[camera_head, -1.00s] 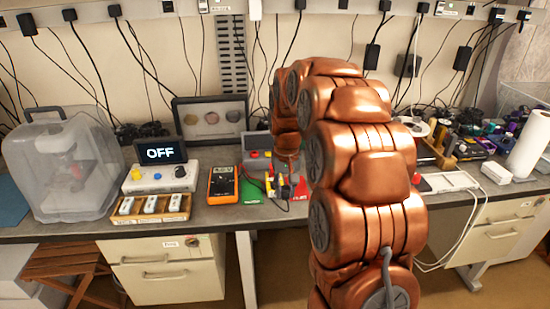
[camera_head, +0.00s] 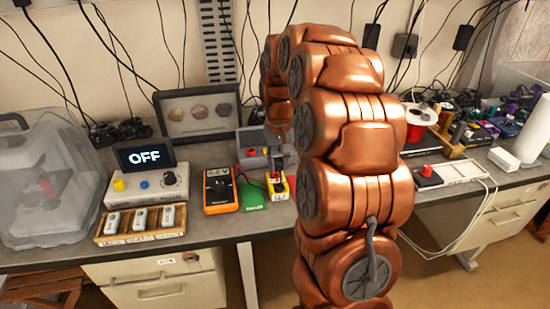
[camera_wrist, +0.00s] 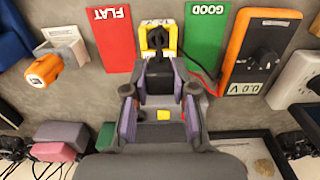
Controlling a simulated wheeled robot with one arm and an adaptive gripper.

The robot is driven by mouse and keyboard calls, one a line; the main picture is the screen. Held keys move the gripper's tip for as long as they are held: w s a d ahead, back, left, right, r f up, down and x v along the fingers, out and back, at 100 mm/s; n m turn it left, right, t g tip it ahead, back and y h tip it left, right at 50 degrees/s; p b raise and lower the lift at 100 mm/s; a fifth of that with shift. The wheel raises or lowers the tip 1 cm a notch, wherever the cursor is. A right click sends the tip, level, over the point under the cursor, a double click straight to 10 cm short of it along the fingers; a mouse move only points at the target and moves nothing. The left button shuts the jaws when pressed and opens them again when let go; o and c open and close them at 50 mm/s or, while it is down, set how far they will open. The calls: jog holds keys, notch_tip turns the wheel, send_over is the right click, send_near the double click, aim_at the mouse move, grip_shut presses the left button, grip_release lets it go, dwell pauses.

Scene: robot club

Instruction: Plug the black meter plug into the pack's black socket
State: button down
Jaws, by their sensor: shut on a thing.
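My gripper (camera_wrist: 161,88) is shut on the black meter plug (camera_wrist: 159,74), which points at the near side of the yellow pack (camera_wrist: 171,39) in the wrist view. The plug's tip is at or very close to the pack; I cannot tell whether it is in the black socket, which the plug hides. The yellow pack (camera_head: 284,193) also shows below my gripper in the head view. The orange meter (camera_wrist: 238,72) lies to the right in the wrist view, reading 0.0 V. A red lead (camera_wrist: 203,72) runs between meter and pack.
A red FLAT mat (camera_wrist: 112,50) and a green GOOD mat (camera_wrist: 203,45) flank the pack. The orange meter (camera_head: 208,205) and a control box with an OFF display (camera_head: 145,157) stand left in the head view. A wooden tray (camera_head: 130,236) sits near the front edge.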

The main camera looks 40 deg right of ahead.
jog(key=shift+s+d+f, duration=0.1)
jog(key=shift+d+f, duration=0.05)
jog(key=shift+f, duration=2.4)
jog(key=shift+f+b, duration=0.1)
jog(key=shift+b, duration=1)
jog(key=shift+f+b, duration=0.8)
jog(key=shift+b, duration=0.45)
dwell(1.7)
jog(key=c, duration=0.9)
grip_release()
jog(key=shift+o, duration=0.2)
